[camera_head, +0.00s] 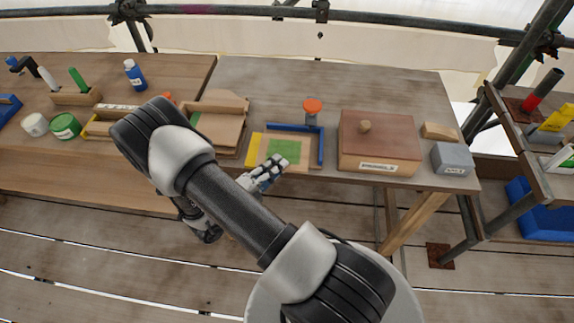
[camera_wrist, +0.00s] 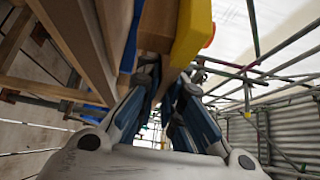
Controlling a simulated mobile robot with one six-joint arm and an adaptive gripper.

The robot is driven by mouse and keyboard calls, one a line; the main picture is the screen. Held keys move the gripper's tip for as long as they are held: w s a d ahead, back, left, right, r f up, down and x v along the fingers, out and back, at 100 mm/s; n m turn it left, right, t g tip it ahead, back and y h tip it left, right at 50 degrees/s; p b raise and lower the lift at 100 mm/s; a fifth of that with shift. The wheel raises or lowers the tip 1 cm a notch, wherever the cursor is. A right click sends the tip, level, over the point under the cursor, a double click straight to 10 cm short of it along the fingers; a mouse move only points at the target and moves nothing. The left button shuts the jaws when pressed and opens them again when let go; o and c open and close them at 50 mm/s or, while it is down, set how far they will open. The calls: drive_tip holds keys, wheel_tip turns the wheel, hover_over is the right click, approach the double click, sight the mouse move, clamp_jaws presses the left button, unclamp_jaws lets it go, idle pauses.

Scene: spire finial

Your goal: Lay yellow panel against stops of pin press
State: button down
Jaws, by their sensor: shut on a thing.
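The yellow panel (camera_head: 253,150) shows in the head view as a yellow strip along the left side of a tan board with a green square (camera_head: 284,150). The pin press has blue stops (camera_head: 321,145) along its back and right side, and an orange knob (camera_head: 313,105) behind. My gripper (camera_head: 270,173) is at the front edge of the board and shut on the panel; its fingers hide the grasp. In the wrist view, the yellow part (camera_wrist: 193,32) is close above my gripper (camera_wrist: 167,80). Contact between panel and stops cannot be told.
A brown lidded box (camera_head: 379,150) and a grey block (camera_head: 452,159) stand right of the press. Wooden boards (camera_head: 218,122) lie to the left. Further left are a green tin (camera_head: 65,125) and a blue bottle (camera_head: 135,75).

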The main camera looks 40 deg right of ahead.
sight(287, 156)
drive_tip(key=d, duration=0.4)
drive_tip(key=shift+w+d+f+b, duration=0.1)
drive_tip(key=shift+d+b, duration=0.15)
drive_tip(key=shift+b, duration=0.05)
wheel_tip(287, 156, down, 4)
drive_tip(key=shift+r+b, duration=0.25)
drive_tip(key=shift+b, duration=0.6)
drive_tip(key=shift+r, duration=0.15)
drive_tip(key=c, duration=2.2)
unclamp_jaws()
drive_tip(key=shift+f, duration=0.2)
drive_tip(key=shift+o, duration=0.9)
